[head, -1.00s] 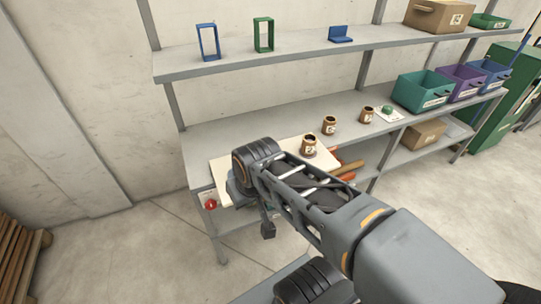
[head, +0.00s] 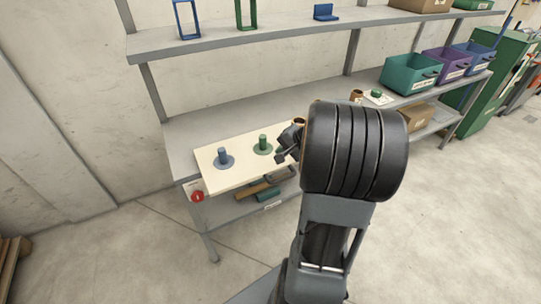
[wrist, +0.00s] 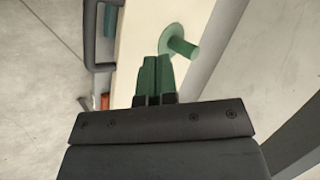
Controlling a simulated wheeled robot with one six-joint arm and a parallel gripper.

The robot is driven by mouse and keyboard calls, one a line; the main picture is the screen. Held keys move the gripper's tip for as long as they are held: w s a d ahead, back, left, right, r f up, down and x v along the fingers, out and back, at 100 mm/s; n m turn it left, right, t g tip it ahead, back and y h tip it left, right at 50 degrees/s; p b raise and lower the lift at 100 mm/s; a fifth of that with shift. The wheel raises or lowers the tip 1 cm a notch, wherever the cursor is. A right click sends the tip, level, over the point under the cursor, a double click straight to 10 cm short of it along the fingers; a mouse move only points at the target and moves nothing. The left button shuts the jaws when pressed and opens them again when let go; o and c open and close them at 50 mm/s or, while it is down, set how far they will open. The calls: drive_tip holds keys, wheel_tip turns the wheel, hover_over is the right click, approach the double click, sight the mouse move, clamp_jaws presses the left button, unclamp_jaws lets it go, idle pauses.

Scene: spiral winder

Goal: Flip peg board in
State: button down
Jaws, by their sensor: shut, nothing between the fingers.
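The cream peg board (head: 212,178) lies on the lower shelf and juts past its front edge. A blue-grey peg on a round base (head: 223,158) stands on its left part. A green peg on a round base (head: 263,146) stands to the right of it, and it also shows at the top of the wrist view (wrist: 182,46). My gripper (head: 281,158) is just right of the green peg, over or near the board. In the wrist view its green fingers (wrist: 155,62) are together and empty, beside the green peg's base. My arm hides the board's right end.
A red button (head: 197,196) sits at the shelf's front left. Teal (head: 408,78), purple and blue bins stand farther right. Below are a brown bar and a green piece (head: 268,195). An upper shelf (head: 290,27) holds blue and green frames. Open floor lies in front.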

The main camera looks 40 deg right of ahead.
sight(265, 150)
drive_tip(key=d+f+m+t, duration=0.1)
drive_tip(key=d+f+m, duration=0.1)
drive_tip(key=d, duration=0.3)
drive_tip(key=shift+s+d+h, duration=0.2)
drive_tip(key=shift+d+h, duration=0.15)
drive_tip(key=shift+h, duration=0.05)
drive_tip(key=shift+f, duration=0.1)
drive_tip(key=b+x, duration=0.1)
drive_tip(key=x, duration=0.9)
drive_tip(key=w, duration=0.1)
drive_tip(key=w+p, duration=0.1)
drive_tip(key=w, duration=0.1)
drive_tip(key=shift+a, duration=0.4)
drive_tip(key=shift+w+a, duration=0.15)
drive_tip(key=shift+w, duration=0.4)
drive_tip(key=shift+w, duration=0.1)
